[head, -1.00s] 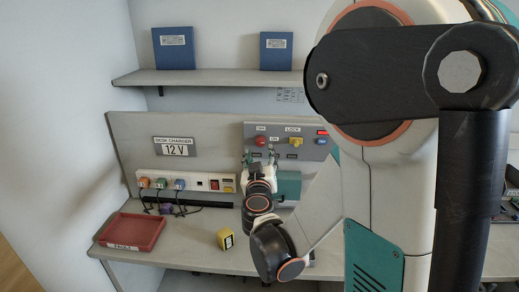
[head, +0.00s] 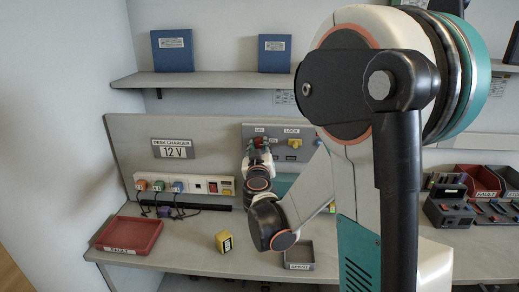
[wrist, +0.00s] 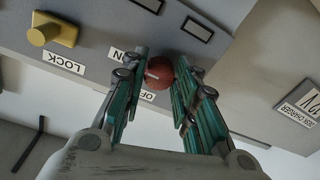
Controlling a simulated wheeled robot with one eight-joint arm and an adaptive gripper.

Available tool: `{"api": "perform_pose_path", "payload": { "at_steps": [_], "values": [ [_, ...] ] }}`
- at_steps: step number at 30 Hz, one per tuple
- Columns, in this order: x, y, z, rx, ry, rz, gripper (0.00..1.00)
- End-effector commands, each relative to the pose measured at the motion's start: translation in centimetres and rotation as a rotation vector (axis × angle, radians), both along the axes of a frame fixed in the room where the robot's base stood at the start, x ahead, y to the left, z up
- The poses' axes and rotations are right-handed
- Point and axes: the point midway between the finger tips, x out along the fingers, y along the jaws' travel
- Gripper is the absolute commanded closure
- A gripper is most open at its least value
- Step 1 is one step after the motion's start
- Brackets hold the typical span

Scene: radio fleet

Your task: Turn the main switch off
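The main switch shows as a round red knob (wrist: 158,73) on the grey panel (head: 310,146), with ON and partly covered OFF labels beside it in the wrist view. My gripper (wrist: 161,62) has its green fingers on either side of the knob, with the fingertips close to the panel. The fingers look parted around the knob; I cannot tell whether they touch it. In the head view my gripper (head: 258,146) is at the panel's left part and partly covers the knob.
A yellow LOCK knob (head: 294,144) sits right of the red one. A power strip (head: 185,184) with several plugs is at left. A red tray (head: 128,235), a yellow block (head: 224,241) and a grey tray (head: 299,256) stand on the bench. Red bins (head: 478,180) are at right.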

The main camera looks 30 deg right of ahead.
Motion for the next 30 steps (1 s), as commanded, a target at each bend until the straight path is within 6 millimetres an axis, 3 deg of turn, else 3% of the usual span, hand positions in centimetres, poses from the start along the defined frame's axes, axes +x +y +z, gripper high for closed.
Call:
{"api": "perform_pose_path", "payload": {
  "at_steps": [14,30],
  "values": [
    [-0.01,-0.01,0.02,-0.052,0.035,0.0,0.96],
    [-0.09,-0.12,0.22,-0.42,0.284,0.0,0.96]
  ]
}}
